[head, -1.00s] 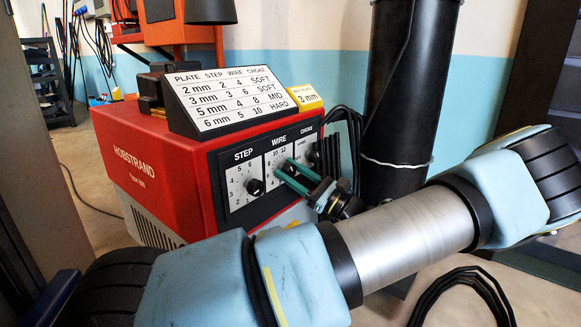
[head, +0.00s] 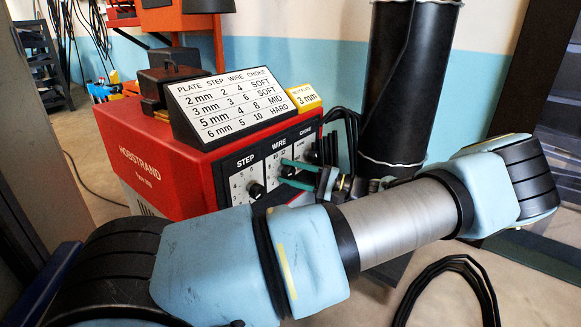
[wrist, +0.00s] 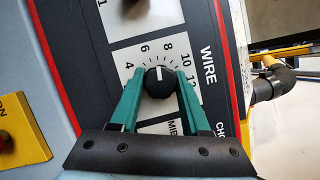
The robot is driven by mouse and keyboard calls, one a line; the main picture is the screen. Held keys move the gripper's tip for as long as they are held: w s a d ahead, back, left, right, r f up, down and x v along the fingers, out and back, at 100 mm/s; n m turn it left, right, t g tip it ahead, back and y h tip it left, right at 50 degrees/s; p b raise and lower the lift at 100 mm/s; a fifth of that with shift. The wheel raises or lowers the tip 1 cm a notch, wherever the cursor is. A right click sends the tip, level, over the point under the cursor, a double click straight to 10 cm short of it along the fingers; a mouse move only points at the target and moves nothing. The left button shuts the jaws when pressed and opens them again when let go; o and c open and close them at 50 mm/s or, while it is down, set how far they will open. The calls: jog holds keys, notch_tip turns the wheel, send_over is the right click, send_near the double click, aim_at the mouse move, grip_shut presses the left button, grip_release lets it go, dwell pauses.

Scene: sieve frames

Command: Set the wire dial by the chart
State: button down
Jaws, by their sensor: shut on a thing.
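The wire dial (wrist: 159,84) is a black round knob under the word WIRE in the wrist view. Its scale shows 4, 6, 8, 10 and 12. Its pale mark seems to point between 6 and 8; I cannot tell exactly. My gripper (wrist: 160,76) has teal fingers shut on the knob, one on each side. In the head view the gripper (head: 284,171) is at the WIRE panel, partly hidden by my arm. The chart (head: 225,104) stands on the red machine (head: 160,165); its 3 mm row reads step 3, wire 6, SOFT. A yellow tag (head: 303,97) reads 3 mm.
The step dial (head: 256,190) is left of the wire dial, and the choke panel is to its right. A black cylinder (head: 408,80) stands behind at the right. Black cables (head: 345,125) hang beside the machine. A coiled cable (head: 448,275) lies on the floor.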

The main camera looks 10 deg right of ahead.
jog(key=shift+n+g+h+p, duration=0.4)
jog(key=shift+n+p, duration=0.3)
jog(key=shift+n, duration=0.9)
jog(key=shift+c, duration=1.9)
grip_release()
jog(key=p+v, duration=0.1)
jog(key=v, duration=0.9)
jog(key=shift+s+d, duration=0.25)
jog(key=shift+d, duration=0.1)
